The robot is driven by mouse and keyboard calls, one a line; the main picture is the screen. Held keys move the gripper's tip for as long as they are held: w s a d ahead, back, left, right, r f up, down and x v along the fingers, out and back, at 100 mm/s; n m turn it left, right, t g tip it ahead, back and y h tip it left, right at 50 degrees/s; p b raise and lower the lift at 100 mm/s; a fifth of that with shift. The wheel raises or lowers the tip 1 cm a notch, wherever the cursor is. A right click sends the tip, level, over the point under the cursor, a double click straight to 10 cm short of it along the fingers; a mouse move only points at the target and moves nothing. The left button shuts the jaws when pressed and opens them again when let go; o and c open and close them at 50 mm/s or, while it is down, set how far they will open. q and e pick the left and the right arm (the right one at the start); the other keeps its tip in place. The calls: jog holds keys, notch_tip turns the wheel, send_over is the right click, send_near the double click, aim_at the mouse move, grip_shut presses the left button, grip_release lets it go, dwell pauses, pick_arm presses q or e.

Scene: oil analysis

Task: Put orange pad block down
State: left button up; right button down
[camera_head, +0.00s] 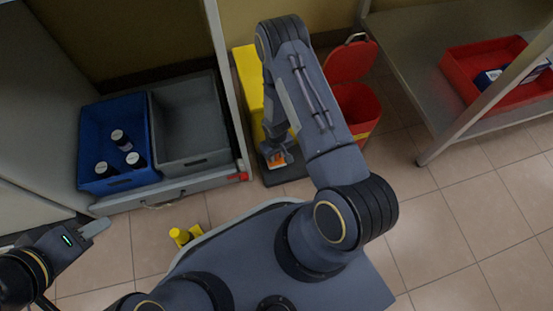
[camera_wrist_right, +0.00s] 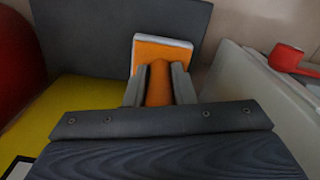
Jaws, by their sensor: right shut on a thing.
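The orange pad block (camera_wrist_right: 160,52) has a white edge around an orange face and shows in the middle of the right wrist view. It also shows in the head view (camera_head: 276,160) as a small orange patch. My right gripper (camera_wrist_right: 160,85) is shut on its orange grip part. In the head view my right gripper (camera_head: 278,150) is low between the drawer unit and the red bin, over a dark flat surface (camera_head: 290,173). I cannot tell whether the block touches that surface. My left gripper (camera_head: 95,228) is at the lower left, away from the block; its finger opening is unclear.
A yellow container (camera_head: 248,75) stands behind my right arm, with a red lidded bin (camera_head: 357,105) to its right. A blue crate (camera_head: 85,150) with 3 dark bottles and a grey crate (camera_head: 190,130) sit in a drawer. A red tray (camera_head: 475,60) is on the right shelf.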

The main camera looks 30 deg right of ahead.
aim_at(276, 159)
notch_tip(276, 159, down, 3)
jog(key=shift+s+r+b, duration=0.1)
jog(key=shift+b, duration=0.3)
jog(key=c, duration=1.2)
grip_release()
jog(key=shift+c, duration=0.2)
notch_tip(276, 159, up, 8)
jog(key=p, duration=0.4)
jog(key=shift+f, duration=0.2)
jog(key=shift+s, duration=0.1)
